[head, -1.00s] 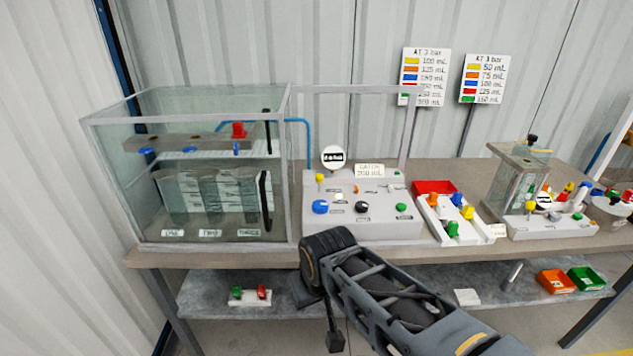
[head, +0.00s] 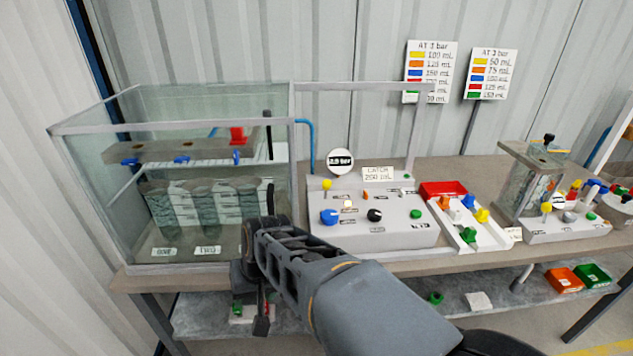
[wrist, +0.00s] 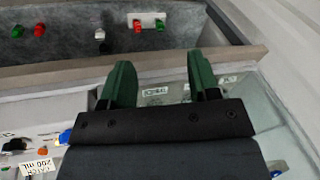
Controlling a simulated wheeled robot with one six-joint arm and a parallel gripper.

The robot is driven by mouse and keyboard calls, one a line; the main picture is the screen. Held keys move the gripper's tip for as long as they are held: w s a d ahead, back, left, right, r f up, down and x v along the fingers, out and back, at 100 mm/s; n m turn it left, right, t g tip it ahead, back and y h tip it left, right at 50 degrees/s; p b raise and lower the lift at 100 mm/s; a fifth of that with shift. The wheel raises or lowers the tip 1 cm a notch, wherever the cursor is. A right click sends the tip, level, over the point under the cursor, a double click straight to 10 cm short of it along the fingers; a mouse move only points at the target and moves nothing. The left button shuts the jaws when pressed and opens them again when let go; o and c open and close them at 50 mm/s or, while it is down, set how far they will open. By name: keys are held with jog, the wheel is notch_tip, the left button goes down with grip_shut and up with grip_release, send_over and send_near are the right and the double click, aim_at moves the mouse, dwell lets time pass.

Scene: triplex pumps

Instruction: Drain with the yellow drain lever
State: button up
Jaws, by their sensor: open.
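A yellow knob on a stem (head: 326,184) stands at the left back of the white control panel (head: 405,236); I cannot read its label. A second yellow knob (head: 546,208) stands on the smaller unit at the right. The glass tank (head: 65,128) holds several grey cylinders over labels ONE and TWO.
A round gauge (head: 340,161) reads about 2.9 bar beside a CATCH 200 mL card (head: 378,175). A white tray (head: 465,238) of coloured nozzles lies right of the panel. Orange (head: 564,280) and green bins (head: 591,275) sit on the lower shelf.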

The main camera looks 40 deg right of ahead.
jog(key=d+f+m+t+b, duration=0.1)
jog(key=d+m+t, duration=0.2)
jog(key=d+m, duration=0.4)
jog(key=w+d+f+m+t, duration=0.1)
jog(key=d+m+t, duration=0.2)
jog(key=d+m, duration=0.5)
jog(key=w+d+f+m+t+b, duration=0.1)
jog(key=d+m+t, duration=0.2)
jog(key=d+m, duration=0.5)
jog(key=shift+d+f+t+y+b, duration=0.3)
jog(key=shift+f+t+y+b, duration=0.05)
jog(key=shift+t+y, duration=0.05)
jog(key=m+t+h, duration=0.5)
jog(key=m+h, duration=0.1)
jog(key=m, duration=0.3)
send_near(329, 185)
jog(key=shift+s+a+f, duration=0.2)
jog(key=shift+s+a, duration=0.5)
jog(key=shift+s, duration=0.35)
jog(key=shift+w+d+r+m, duration=0.15)
jog(key=shift+d+m, duration=0.1)
jog(key=shift+m, duration=0.15)
jog(key=shift+h, duration=0.4)
jog(key=p+x, duration=0.1)
jog(key=x, duration=1.2)
jog(key=shift+w+d, duration=0.1)
grip_shut()
